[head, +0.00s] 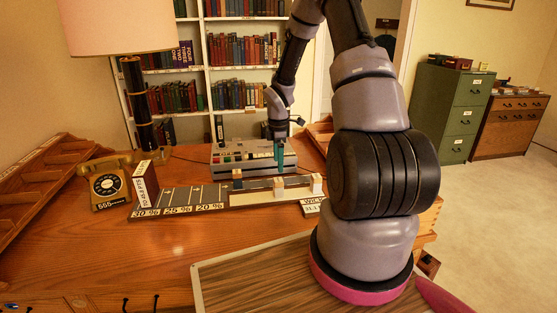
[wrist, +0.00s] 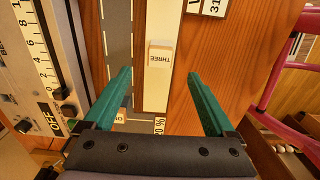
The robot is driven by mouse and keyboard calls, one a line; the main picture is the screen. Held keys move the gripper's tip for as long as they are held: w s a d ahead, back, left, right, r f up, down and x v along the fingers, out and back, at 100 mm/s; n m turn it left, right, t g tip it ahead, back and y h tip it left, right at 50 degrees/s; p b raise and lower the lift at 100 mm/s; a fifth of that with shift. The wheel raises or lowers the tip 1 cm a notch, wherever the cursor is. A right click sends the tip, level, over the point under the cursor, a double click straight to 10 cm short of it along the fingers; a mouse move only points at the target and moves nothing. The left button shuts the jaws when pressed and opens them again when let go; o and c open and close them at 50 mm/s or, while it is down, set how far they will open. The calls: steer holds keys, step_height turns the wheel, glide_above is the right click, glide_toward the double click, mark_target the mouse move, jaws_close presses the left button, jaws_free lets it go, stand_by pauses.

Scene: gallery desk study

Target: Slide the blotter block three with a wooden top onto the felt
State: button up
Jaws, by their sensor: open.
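In the wrist view, a small block marked THREE (wrist: 159,58) sits on a cream strip (wrist: 157,95) of the long board. A small block (head: 278,183) in the middle of that strip in the head view seems to be the same one. A dark grey strip (wrist: 118,45), which looks like the felt, runs parallel to the cream strip, left of it in the wrist view. My gripper (head: 280,158) hangs over the desk near the board. Its green fingers (wrist: 160,85) are wide apart and empty, with the block ahead between their lines.
A grey console (head: 253,160) is behind the board. A telephone (head: 106,188) and a lamp stand at left.

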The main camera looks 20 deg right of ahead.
mark_target(278, 180)
step_height(278, 180, down, 11)
steer(key=shift+r, duration=0.2)
stand_by(0.4)
jaws_close()
steer(key=shift+r, duration=0.2)
steer(key=shift+w, duration=0.1)
steer(key=shift+w+d, duration=0.3)
steer(key=shift+w, duration=1.15)
steer(key=shift+w+d, duration=0.3)
steer(key=shift+w, duration=1.1)
steer(key=shift+w+d, duration=0.3)
steer(key=shift+w, duration=1.15)
steer(key=shift+f, duration=0.2)
